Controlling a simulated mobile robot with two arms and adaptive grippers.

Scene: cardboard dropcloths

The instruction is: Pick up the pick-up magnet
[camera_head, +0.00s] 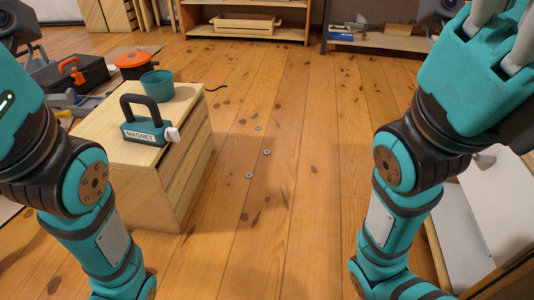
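The pick-up magnet (146,130) stands upright on top of a low wooden cabinet (105,137), near its right edge. It has a teal body with a white label reading MAGNET, a dark arched handle and a white knob at its right end. Nothing is touching its handle. My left arm comes in at the left edge and my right arm at the right edge, both apart from the magnet. The fingertips of both grippers are outside the view.
A teal cup (158,86) stands behind the magnet on the cabinet. Several small metal washers (267,152) lie on the plank floor. The middle floor is otherwise clear; shelves (245,25) stand behind.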

